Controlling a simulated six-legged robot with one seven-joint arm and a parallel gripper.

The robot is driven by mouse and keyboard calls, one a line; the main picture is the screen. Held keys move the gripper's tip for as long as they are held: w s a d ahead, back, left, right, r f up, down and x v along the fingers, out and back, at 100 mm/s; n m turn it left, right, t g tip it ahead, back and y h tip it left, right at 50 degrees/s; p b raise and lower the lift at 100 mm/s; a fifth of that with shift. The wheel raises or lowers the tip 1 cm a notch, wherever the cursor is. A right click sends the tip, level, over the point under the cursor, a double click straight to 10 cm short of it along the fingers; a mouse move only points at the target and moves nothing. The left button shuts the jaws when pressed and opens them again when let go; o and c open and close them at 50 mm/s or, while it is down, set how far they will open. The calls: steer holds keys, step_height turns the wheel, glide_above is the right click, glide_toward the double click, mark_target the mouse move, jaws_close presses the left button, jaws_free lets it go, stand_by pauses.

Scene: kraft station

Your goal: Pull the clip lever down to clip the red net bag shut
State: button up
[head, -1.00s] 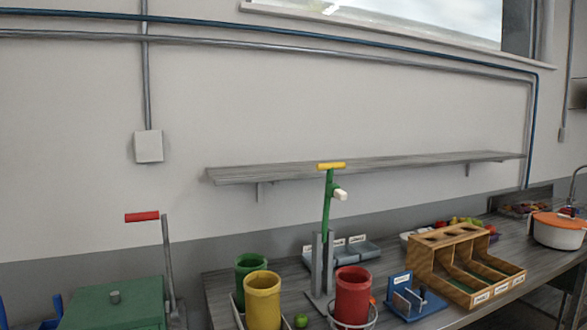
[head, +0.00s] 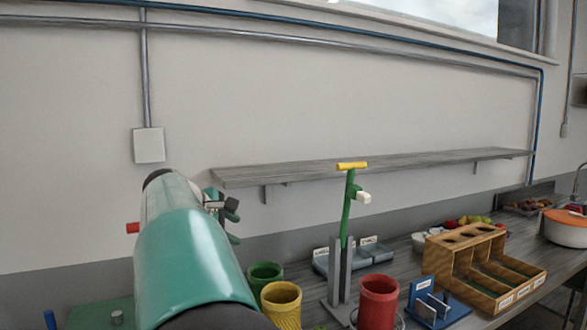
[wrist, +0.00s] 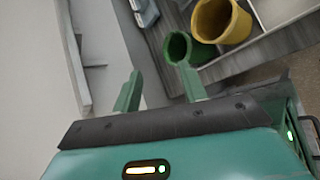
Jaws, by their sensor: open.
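The clip lever (head: 347,208) is a green arm with a yellow crossbar on top and a white block on its side. It stands up from a grey post on the bench. The red net bag (head: 378,302) is an open-topped tube to the right of the post. My gripper (head: 230,212) is raised to the left of the lever, apart from it, partly hidden by my arm. In the wrist view my gripper (wrist: 160,75) is open, with nothing between its fingers.
A yellow net bag (head: 281,303) and a green one (head: 264,272) stand left of the post. A blue stand (head: 437,303) and a wooden divided box (head: 468,265) are to the right. A wall shelf (head: 375,165) runs behind the lever top.

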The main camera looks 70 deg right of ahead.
steer(key=s+d+r+g+h, duration=0.1)
steer(key=d+r+g, duration=0.1)
steer(key=d, duration=0.4)
steer(key=s+d+r+g+h, duration=0.1)
steer(key=s+d+r+g, duration=0.1)
steer(key=d, duration=0.3)
steer(key=n+g+h, duration=0.1)
steer(key=n+g, duration=0.1)
steer(key=g, duration=0.4)
glide_toward(338, 167)
steer(key=x, duration=1)
steer(key=shift+w+d+f, duration=0.1)
steer(key=shift+d+f, duration=0.05)
steer(key=shift+d, duration=0.45)
jaws_close()
